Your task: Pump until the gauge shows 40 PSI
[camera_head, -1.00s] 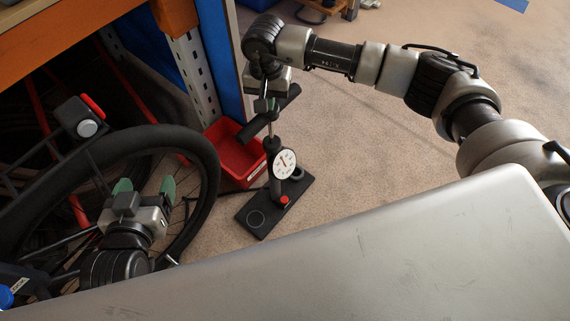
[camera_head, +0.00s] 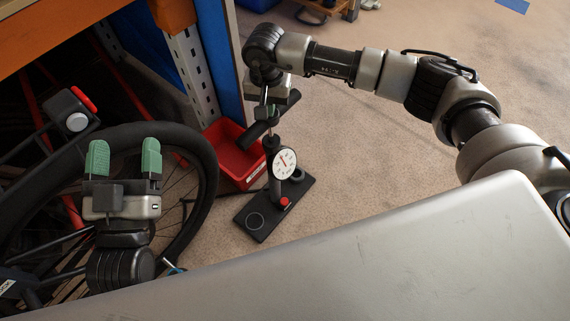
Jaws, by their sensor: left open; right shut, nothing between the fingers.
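The black floor pump (camera_head: 271,185) stands upright on its flat base on the carpet. Its round white gauge (camera_head: 284,163) faces me; a short needle shows, but the numbers are too small to read. The pump's black bar handle (camera_head: 258,131) is raised above the barrel on its rod. My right gripper (camera_head: 265,108) is shut at the top of the pump, pointing down by the handle; its fingertips are partly hidden. My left gripper (camera_head: 124,160) is open and empty, green fingertips pointing up, in front of the bicycle wheel (camera_head: 209,181).
A red bin (camera_head: 236,168) stands behind the pump, beside the rack's perforated upright (camera_head: 190,72). The bicycle fills the left side under the orange shelf (camera_head: 72,32). Open carpet (camera_head: 370,130) lies to the right of the pump.

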